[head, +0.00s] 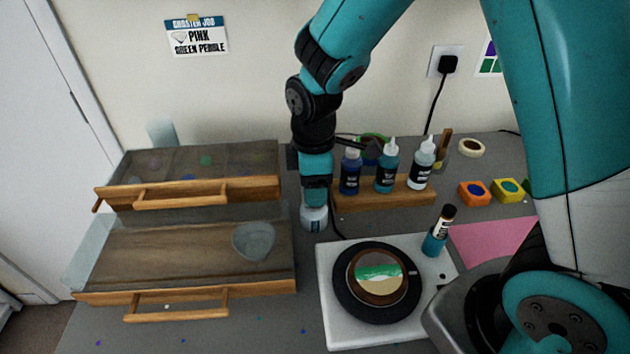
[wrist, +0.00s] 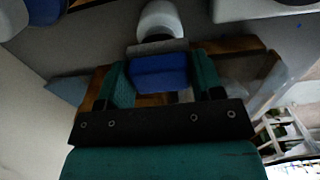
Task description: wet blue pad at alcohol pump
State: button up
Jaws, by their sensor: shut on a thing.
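My gripper (head: 316,190) points down at the back of the bench, between the drawer unit and the bottle rack. In the wrist view, its two teal fingers (wrist: 160,84) are shut on the blue pad (wrist: 160,69), which sits between them. A grey strip shows along the pad's far edge. The white alcohol pump (head: 314,219) stands directly below the gripper in the head view. It also shows just beyond the pad in the wrist view (wrist: 160,20). I cannot tell whether the pad touches the pump. The pad is hidden in the head view.
The bottle rack (head: 385,193) is close on the right. A white board with a black turntable (head: 343,300) and a teal bottle (head: 436,240) is in front right.

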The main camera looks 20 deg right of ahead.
jog(key=shift+f+b, duration=0.65)
jog(key=shift+f, duration=0.3)
dwell(0.8)
jog(key=shift+r, duration=0.15)
dwell(0.4)
notch_tip(320, 180, up, 7)
jog(key=p, duration=0.6)
dwell(0.7)
